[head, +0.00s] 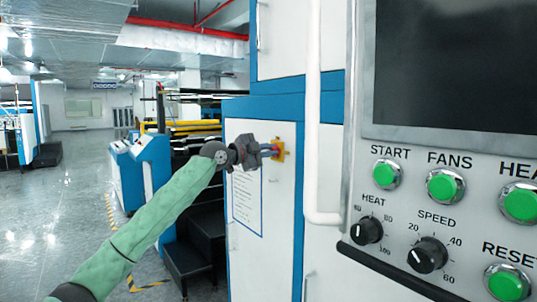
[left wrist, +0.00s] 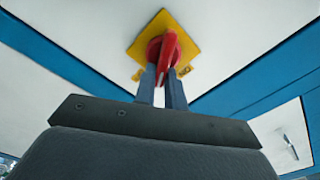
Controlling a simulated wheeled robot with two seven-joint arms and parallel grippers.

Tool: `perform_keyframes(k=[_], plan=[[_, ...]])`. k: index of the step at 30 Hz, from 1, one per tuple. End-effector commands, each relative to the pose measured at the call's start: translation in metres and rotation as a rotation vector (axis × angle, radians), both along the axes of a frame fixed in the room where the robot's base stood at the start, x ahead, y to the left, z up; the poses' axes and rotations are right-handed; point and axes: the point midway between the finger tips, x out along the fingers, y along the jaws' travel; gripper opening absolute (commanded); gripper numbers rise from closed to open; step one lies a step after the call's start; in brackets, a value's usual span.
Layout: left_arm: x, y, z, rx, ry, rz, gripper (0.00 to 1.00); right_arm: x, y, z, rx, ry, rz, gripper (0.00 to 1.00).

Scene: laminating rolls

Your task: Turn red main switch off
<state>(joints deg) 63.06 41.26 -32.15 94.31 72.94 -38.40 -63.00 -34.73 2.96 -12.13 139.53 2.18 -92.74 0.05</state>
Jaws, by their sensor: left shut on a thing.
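The red main switch (left wrist: 165,50) is a red rotary handle on a yellow square plate (left wrist: 141,45), mounted on the white cabinet door. In the head view the yellow plate (head: 279,148) shows at the end of my left arm, with the red handle mostly hidden by the fingers. My left gripper (head: 266,150) reaches the switch from the left. In the left wrist view its two fingers (left wrist: 162,85) are shut on the red handle, one on each side, and the handle looks slightly tilted. My right gripper is not in view.
A control panel (head: 403,223) with green buttons, black knobs and a dark screen (head: 455,65) stands close at right. A white vertical pipe handle (head: 313,110) is between panel and cabinet. A printed sheet (head: 247,203) hangs below my left gripper. Open floor (head: 60,200) lies at left.

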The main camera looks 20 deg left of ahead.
Motion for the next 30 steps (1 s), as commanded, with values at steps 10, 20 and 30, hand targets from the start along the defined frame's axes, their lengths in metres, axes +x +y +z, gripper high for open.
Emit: perform_keyframes(k=[10, 20, 30], plan=[[-0.001, -0.001, -0.007, 0.236, -0.183, 0.001, 0.0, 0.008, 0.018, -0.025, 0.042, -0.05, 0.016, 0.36], [-0.001, -0.002, -0.01, 0.385, -0.3, 0.001, 0.0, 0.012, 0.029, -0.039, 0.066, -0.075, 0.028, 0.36], [-0.001, -0.002, -0.011, 0.437, -0.339, 0.0, 0.0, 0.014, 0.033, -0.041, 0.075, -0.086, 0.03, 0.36]])
